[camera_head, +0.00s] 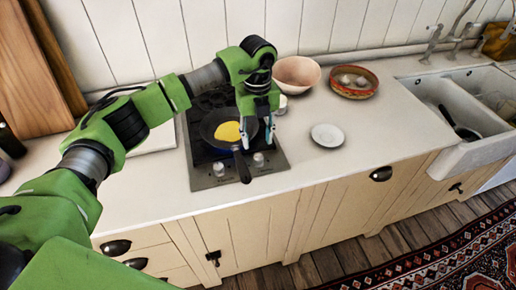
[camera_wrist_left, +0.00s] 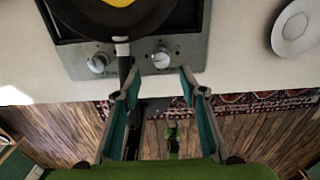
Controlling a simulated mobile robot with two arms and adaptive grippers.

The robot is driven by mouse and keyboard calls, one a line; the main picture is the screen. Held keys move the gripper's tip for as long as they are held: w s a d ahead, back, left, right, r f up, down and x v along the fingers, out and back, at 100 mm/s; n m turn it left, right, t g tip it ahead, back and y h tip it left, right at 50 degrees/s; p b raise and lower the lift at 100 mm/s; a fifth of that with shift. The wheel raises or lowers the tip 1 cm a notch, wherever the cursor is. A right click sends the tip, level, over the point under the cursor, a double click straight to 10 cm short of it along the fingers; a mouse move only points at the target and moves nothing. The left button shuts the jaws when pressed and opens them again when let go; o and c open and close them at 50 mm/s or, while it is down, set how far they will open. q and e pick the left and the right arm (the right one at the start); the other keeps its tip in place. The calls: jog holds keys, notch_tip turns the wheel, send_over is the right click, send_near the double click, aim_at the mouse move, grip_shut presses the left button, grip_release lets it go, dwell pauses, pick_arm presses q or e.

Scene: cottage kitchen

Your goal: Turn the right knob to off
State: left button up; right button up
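The stove (camera_head: 207,178) has two knobs on its front panel. The right knob (camera_head: 259,159) is silvery and sits just right of the pan handle; it also shows in the wrist view (camera_wrist_left: 161,58). The left knob (camera_head: 219,169) is on the other side of the handle and also shows in the wrist view (camera_wrist_left: 98,63). My left gripper (camera_head: 257,142) is open and empty above the front of the stove. In the wrist view its fingertips (camera_wrist_left: 158,84) are spread, with the right knob beyond the gap. I cannot read the knob's setting. My right gripper is not in view.
A dark pan (camera_head: 211,122) with yellow food is on the stove, its handle (camera_head: 242,168) jutting over the front between the knobs, close to my left finger. A white saucer (camera_head: 327,135), a pink bowl (camera_head: 297,74) and a patterned bowl (camera_head: 353,82) stand to the right.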

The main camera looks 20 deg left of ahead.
aim_at(258, 156)
pick_arm(q)
notch_tip(258, 156, down, 6)
jog(key=shift+w+r+p, duration=0.1)
jog(key=shift+w+p, duration=0.05)
jog(key=shift+p, duration=0.6)
jog(key=shift+f, duration=0.65)
grip_shut()
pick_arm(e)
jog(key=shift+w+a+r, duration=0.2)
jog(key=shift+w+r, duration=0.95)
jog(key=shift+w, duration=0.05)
